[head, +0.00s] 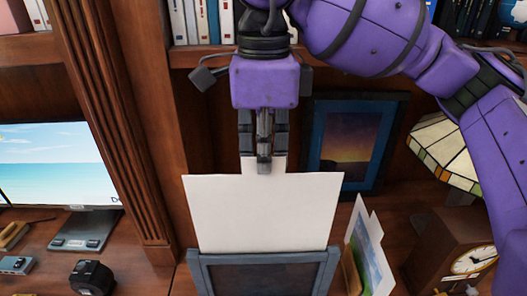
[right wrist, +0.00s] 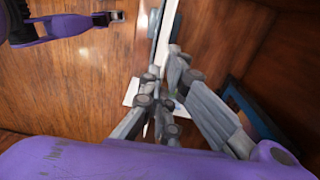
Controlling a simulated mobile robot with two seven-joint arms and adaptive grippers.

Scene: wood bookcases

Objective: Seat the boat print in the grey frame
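My right gripper (head: 264,162) points down and is shut on the narrow top tab of a white card (head: 262,215). The card hangs upright with its blank side toward the head camera, so I cannot tell what is printed on it. The grey frame (head: 265,257) stands just below, cut off by the bottom edge. The card's lower edge meets the frame's top, between its side posts; I cannot tell how deep it sits. In the right wrist view, my right fingers (right wrist: 164,103) close around the card, seen nearly edge-on.
A landscape print (head: 369,252) with a tab leans to the right. A blue-framed sunset picture (head: 345,142) stands behind. A clock (head: 472,262) and stained-glass lamp (head: 444,150) stand at right. A wooden upright (head: 117,110) separates the left compartment, with a screen (head: 58,165).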

